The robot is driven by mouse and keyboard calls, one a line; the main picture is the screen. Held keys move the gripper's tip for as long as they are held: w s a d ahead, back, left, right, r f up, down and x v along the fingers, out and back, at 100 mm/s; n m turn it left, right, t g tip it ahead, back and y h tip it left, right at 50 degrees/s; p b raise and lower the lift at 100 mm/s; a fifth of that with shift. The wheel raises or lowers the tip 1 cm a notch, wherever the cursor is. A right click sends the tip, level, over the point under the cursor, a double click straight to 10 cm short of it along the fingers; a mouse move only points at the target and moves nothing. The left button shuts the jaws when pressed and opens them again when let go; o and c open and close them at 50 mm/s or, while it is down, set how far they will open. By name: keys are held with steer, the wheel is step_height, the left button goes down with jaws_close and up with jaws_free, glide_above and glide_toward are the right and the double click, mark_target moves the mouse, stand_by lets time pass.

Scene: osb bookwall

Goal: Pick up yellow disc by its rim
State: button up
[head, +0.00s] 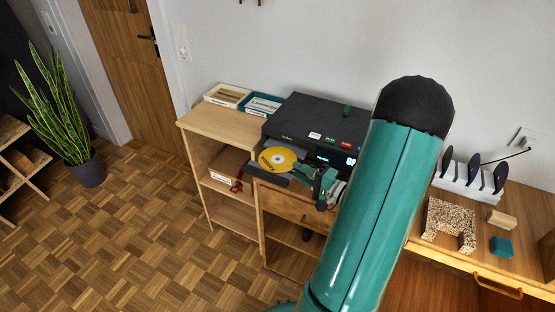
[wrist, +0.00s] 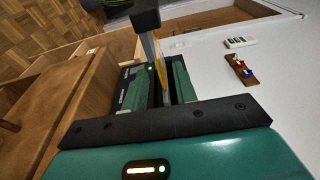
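The yellow disc (head: 275,158) lies flat at the front left of the black player (head: 302,122), over its pulled-out tray (head: 257,171). My gripper (head: 305,171) is at the disc's right edge, partly hidden by my own arm. In the wrist view the disc (wrist: 161,72) shows nearly edge-on as a thin yellow strip. It lies between the two green fingers of my gripper (wrist: 161,82), which stand apart with a gap around the strip. I see no clear contact with the rim.
A white rack (head: 455,183), a speckled block (head: 450,222) and a small teal block (head: 502,246) are at right.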

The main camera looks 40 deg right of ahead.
steer(key=w, duration=0.3)
steer(key=shift+w+a+f, duration=0.15)
steer(key=shift+w+a, duration=0.05)
steer(key=shift+a, duration=0.15)
jaws_close()
steer(key=shift+r, duration=0.2)
